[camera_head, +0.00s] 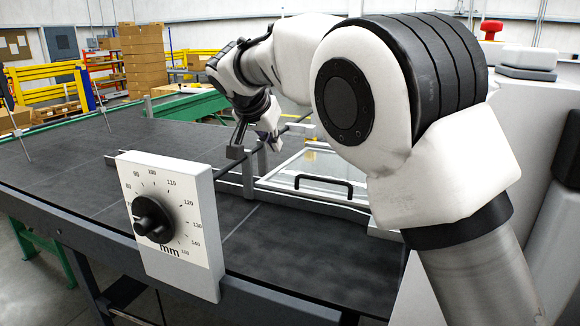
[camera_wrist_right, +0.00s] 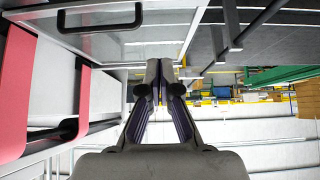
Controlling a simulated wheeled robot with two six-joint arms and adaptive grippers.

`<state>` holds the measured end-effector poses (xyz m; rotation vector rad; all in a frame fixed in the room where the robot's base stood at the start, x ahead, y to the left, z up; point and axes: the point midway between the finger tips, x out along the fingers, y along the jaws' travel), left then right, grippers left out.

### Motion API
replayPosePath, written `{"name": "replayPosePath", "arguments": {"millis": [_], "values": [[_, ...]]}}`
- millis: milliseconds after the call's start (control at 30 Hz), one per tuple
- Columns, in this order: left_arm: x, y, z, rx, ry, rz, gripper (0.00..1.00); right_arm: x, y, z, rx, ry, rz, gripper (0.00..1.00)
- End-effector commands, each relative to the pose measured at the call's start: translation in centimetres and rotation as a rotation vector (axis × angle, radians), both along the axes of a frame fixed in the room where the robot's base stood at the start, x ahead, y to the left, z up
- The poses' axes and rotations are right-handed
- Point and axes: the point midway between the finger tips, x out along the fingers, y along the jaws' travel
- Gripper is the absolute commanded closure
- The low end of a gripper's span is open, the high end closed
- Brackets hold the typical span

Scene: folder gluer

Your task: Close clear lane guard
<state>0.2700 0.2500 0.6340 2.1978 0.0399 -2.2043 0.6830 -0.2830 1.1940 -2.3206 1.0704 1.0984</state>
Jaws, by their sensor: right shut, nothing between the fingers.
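The clear lane guard (camera_head: 300,165) is a see-through pane in a pale frame with a black bar handle (camera_head: 323,181) on its near side. It looks low and roughly flat beside the dark belt, partly hidden by my right arm. In the right wrist view, the guard (camera_wrist_right: 135,38) and its handle (camera_wrist_right: 99,27) are at the top left. My right gripper (camera_head: 255,142) is beyond the handle, near the pane's far left, apart from the handle. In the wrist view, its fingers (camera_wrist_right: 160,66) are together and empty. My left gripper is out of view.
A white dial panel (camera_head: 172,220) marked in mm stands at the near edge of the dark belt (camera_head: 75,160). Dark rails and posts (camera_head: 249,172) stand near my gripper.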

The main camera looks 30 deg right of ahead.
Motion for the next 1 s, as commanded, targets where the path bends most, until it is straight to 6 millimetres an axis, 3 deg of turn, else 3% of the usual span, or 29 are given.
{"name": "replayPosePath", "arguments": {"millis": [267, 600, 800, 1000], "values": [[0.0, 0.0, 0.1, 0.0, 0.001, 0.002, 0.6, 1.1, -1.2, -2.0, 0.0, 0.001, -0.001, 1.0], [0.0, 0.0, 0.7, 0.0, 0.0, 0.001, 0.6, 4.1, -4.8, -7.7, 0.001, 0.002, -0.001, 1.0], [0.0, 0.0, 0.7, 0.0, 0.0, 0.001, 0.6, 3.9, -4.6, -10.8, -0.002, 0.0, 0.002, 1.0], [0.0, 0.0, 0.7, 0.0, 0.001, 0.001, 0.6, 3.9, -4.5, -11.7, -0.001, -0.001, 0.001, 1.0]]}}
